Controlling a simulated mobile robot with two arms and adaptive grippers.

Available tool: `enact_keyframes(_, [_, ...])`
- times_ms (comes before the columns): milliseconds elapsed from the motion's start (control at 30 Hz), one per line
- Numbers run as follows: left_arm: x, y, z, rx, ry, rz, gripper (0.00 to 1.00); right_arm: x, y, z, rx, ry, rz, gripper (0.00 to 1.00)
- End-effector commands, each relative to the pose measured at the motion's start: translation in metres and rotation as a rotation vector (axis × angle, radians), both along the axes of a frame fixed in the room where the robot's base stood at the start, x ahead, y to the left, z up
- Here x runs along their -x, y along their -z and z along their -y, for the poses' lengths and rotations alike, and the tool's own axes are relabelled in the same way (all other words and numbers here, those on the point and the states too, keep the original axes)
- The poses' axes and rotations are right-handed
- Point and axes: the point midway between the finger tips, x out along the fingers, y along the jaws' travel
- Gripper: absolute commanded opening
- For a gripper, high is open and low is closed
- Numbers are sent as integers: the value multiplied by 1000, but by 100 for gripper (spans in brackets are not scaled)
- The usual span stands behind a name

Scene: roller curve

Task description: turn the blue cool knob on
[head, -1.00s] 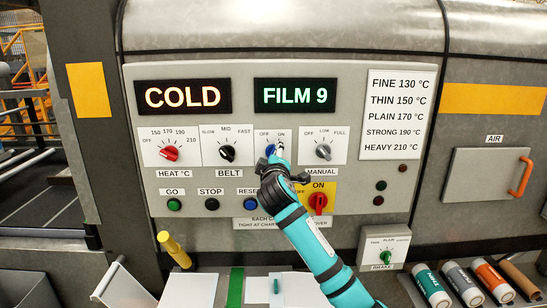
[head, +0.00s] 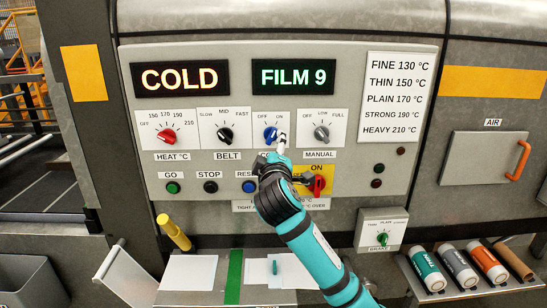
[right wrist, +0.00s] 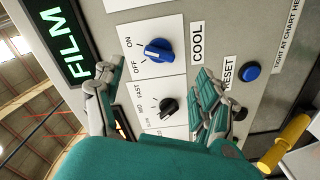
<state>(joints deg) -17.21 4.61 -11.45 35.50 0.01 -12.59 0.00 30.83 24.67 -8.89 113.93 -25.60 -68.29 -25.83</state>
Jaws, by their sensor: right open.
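The blue cool knob (head: 270,133) is on a white OFF/ON plate under the green FILM 9 display. In the right wrist view the knob (right wrist: 157,50) is clear, its OFF and ON marks to its left and the COOL label to its right. I cannot tell for sure which mark its pointer faces. My right gripper (head: 281,146) is in front of the panel, just below and right of the knob. Its two fingers stand apart in the right wrist view (right wrist: 158,80), with nothing between them, and the knob lies beyond them. My left gripper is not in view.
The black belt knob (head: 225,134) and the manual knob (head: 321,133) flank the cool knob closely. The blue reset button (head: 249,187) and red ON/OFF switch (head: 318,184) are just below. A yellow handle (head: 174,232) sticks out at lower left.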

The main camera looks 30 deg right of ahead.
Motion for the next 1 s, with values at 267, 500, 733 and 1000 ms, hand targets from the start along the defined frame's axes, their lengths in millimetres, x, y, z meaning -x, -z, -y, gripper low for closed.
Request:
enact_keyframes(267, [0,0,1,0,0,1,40,28,1,-17,-2,0,-1,73])
enact_keyframes(500, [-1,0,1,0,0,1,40,31,1,-18,-2,0,-1,73])
enact_keyframes(733, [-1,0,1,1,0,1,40,30,0,-18,-2,0,-1,73])
enact_keyframes(1000, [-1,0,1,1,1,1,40,36,37,-29,-65,-25,-56,73])
